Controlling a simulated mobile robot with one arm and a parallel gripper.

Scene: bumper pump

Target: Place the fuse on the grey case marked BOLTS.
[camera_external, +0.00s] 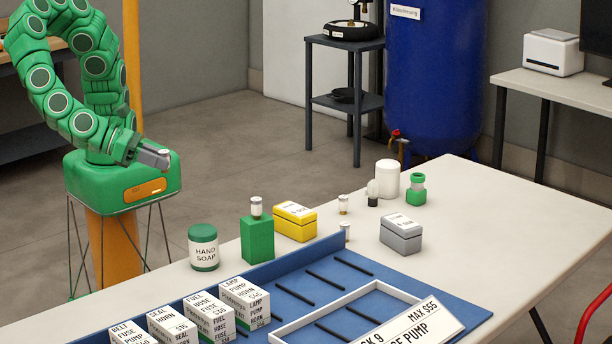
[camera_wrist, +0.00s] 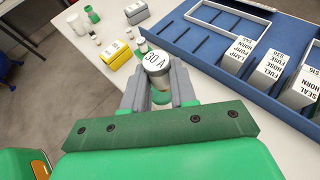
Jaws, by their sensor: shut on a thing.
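In the wrist view my gripper (camera_wrist: 157,84) is shut on a fuse (camera_wrist: 155,62), a short cylinder with a silvery cap reading "30 A". In the external view my gripper (camera_external: 156,156) is raised beyond the table's left edge, well apart from the cases. The grey case (camera_external: 401,238) stands on the table right of the yellow case, with a white label too small to read on top. It also shows in the wrist view (camera_wrist: 137,14) at the top, beyond the fuse. Nothing lies on its lid.
A green block (camera_external: 257,240) with another fuse (camera_external: 256,205) on top, a yellow case (camera_external: 295,225) and a soap jar (camera_external: 203,252) stand nearer my side. Small fuses, a white jar (camera_external: 387,178) and a green part (camera_external: 416,190) stand behind. A blue tray (camera_external: 455,308) holds boxes.

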